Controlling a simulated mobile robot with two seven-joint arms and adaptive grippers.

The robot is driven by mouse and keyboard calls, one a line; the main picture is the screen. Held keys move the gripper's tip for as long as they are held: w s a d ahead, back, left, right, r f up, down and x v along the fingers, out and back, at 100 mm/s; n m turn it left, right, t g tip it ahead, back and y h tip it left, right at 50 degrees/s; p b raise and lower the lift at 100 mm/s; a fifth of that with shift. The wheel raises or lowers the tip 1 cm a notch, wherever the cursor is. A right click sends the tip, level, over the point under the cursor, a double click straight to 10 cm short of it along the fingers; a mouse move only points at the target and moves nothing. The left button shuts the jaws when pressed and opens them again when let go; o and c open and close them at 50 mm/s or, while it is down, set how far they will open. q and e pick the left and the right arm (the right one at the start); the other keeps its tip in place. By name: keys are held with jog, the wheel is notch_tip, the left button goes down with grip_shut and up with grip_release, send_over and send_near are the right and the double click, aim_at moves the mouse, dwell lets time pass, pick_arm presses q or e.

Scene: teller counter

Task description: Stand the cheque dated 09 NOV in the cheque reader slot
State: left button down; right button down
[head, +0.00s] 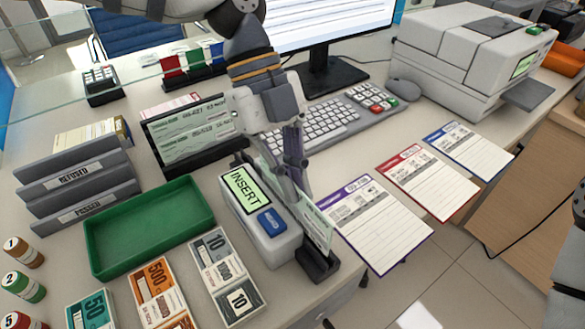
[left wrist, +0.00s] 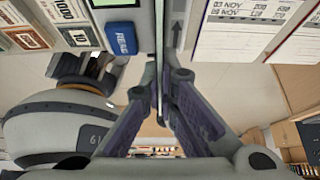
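The cheque reader (head: 258,212) is a pale box with a screen reading INSERT and a blue button. A dark slot track (head: 320,266) runs along its right side. A pale green cheque (head: 318,224) stands upright on edge at the slot; I cannot read its date or tell whether its lower edge is fully seated. My left gripper (head: 292,168) is shut on this cheque, which shows edge-on between the fingers (left wrist: 160,82) in the left wrist view. My right gripper is not in view. The black rack (head: 177,165) behind holds other green cheques (head: 195,132).
A green tray (head: 148,252) and banknote bundles (head: 226,275) lie left of the reader. Grey REFUSED and PASSED holders (head: 78,182) stand further left. A purple-edged sheet (head: 375,228) lies close on the right. The keyboard (head: 320,127) and monitor stand behind.

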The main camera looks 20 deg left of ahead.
pick_arm(q)
jog(key=shift+f, duration=0.35)
jog(key=c, duration=2.3)
grip_release()
jog(key=o, duration=0.6)
